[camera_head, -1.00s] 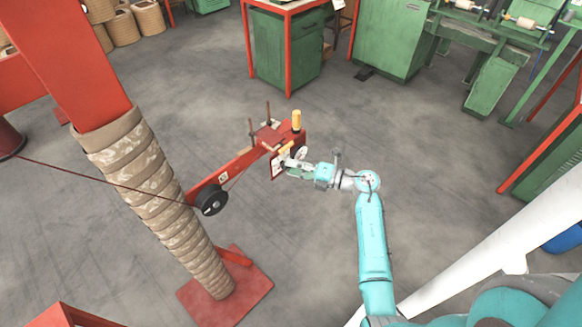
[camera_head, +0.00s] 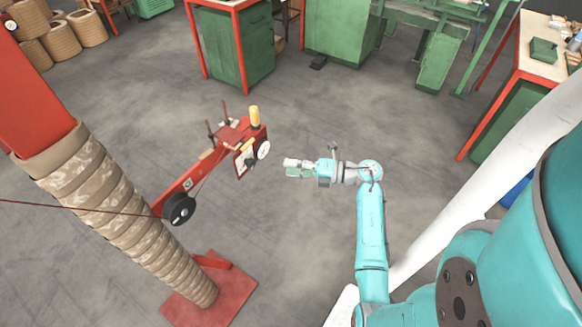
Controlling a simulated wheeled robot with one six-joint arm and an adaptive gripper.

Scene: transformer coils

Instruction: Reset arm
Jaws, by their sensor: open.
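My gripper (camera_head: 290,168) is at the end of my teal arm, near the middle of the view, pointing left. It is open and holds nothing that I can see; its fingers are small at this distance. A red winding fixture (camera_head: 222,150) with a yellow handle (camera_head: 254,116), a white dial (camera_head: 263,150) and a black spool (camera_head: 179,209) extends from the left. My gripper is to the right of the dial, with a gap of floor showing between them.
A column wrapped in tan coils (camera_head: 110,205) stands at left on a red base plate (camera_head: 208,292). A green cabinet (camera_head: 235,45) and green machinery (camera_head: 345,30) are at the back. A red-framed bench (camera_head: 535,65) is at right. Grey floor (camera_head: 330,100) is open between.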

